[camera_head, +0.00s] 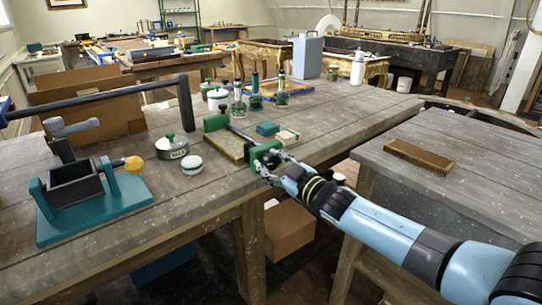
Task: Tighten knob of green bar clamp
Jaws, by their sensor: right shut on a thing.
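The green bar clamp lies on the wooden workbench (120,225), near its front edge, in the head view. One green jaw (215,122) is at the back left, and the other green end (266,153) is at the front right. A thin bar runs between them beside a framed panel (227,143). My right gripper (268,166) comes in from the right and is shut at the clamp's front end. Its fingers hide the knob, so I cannot see the knob's shape. My left gripper is not in view.
A lidded pot (172,146) and a small white-and-green jar (192,165) stand left of the clamp. A brush (418,158) lies on the right bench. A gap separates the benches.

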